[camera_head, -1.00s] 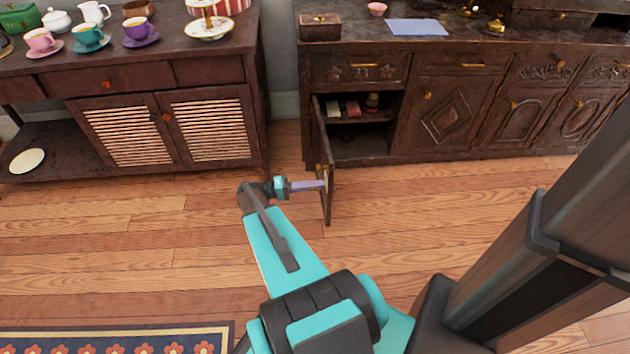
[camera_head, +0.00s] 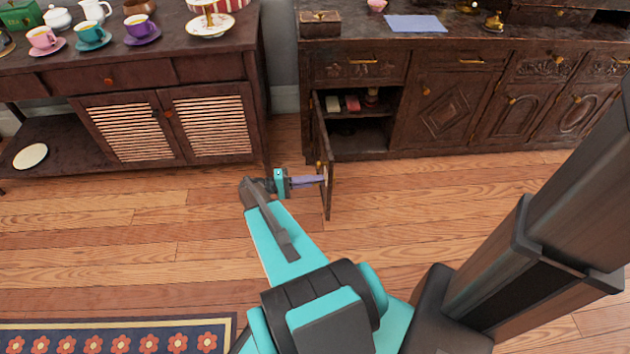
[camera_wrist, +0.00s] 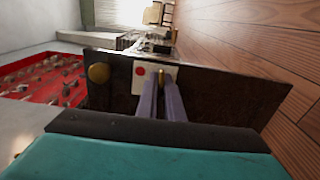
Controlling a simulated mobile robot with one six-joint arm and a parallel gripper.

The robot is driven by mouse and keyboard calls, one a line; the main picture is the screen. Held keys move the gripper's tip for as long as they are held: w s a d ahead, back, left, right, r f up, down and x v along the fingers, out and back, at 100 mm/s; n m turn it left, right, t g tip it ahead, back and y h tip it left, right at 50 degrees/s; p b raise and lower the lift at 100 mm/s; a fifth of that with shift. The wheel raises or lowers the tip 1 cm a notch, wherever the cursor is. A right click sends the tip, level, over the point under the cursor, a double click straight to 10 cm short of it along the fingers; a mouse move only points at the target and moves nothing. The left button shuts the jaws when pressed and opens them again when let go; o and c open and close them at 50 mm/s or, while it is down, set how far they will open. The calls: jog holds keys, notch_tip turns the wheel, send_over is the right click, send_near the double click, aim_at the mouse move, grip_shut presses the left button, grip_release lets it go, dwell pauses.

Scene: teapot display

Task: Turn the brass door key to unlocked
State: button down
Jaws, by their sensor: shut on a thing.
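The brass door key (camera_wrist: 161,76) stands out of a white plate with a red dot (camera_wrist: 140,71) on the dark wooden door (camera_wrist: 228,94). In the wrist view my gripper (camera_wrist: 161,86) has its two lavender fingers close on either side of the key, shut on it. In the head view this cabinet door (camera_head: 327,172) stands swung open, seen nearly edge-on. My gripper (camera_head: 322,180) reaches it from the left; the key is too small to make out there. The key's exact angle is hard to tell behind the fingers.
A round brass knob (camera_wrist: 97,73) sits left of the plate. The open cabinet (camera_head: 360,132) holds a few small items on a shelf. A slatted sideboard (camera_head: 165,125) stands at the left with cups on top. The wooden floor around my arm is clear.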

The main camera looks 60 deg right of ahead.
jog(key=c, duration=1.9)
grip_release()
jog(key=shift+a, duration=0.1)
jog(key=p+v, duration=0.1)
jog(key=v, duration=1.2)
jog(key=shift+w+a, duration=0.25)
jog(key=shift+r+p, duration=0.1)
jog(key=shift+p, duration=0.2)
